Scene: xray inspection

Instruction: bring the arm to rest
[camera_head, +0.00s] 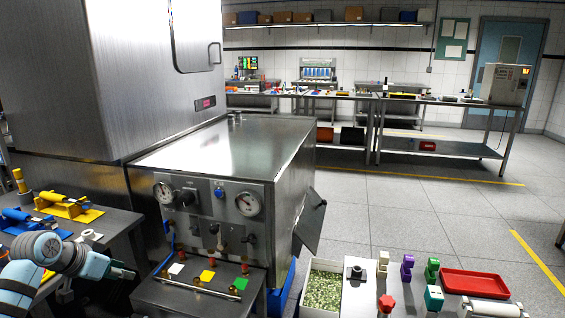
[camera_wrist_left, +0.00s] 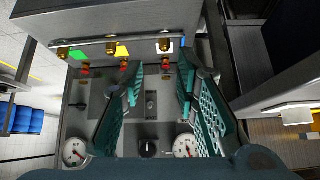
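My left arm comes in at the lower left of the head view, and its gripper (camera_head: 122,271) is beside the left side of the steel control cabinet (camera_head: 236,142). In the left wrist view the two green fingers of the gripper (camera_wrist_left: 162,76) stand apart with nothing between them. Behind them is the cabinet's front panel (camera_wrist_left: 105,137) with gauges, knobs and fittings. My right arm and gripper are in neither view.
A bench (camera_head: 113,222) with blue and yellow fixtures (camera_head: 67,204) is at the left. A low steel ledge (camera_head: 178,296) with colored tags is in front of the cabinet. A box of green bits (camera_head: 322,289) and a red tray (camera_head: 474,283) are at lower right. Open floor lies beyond.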

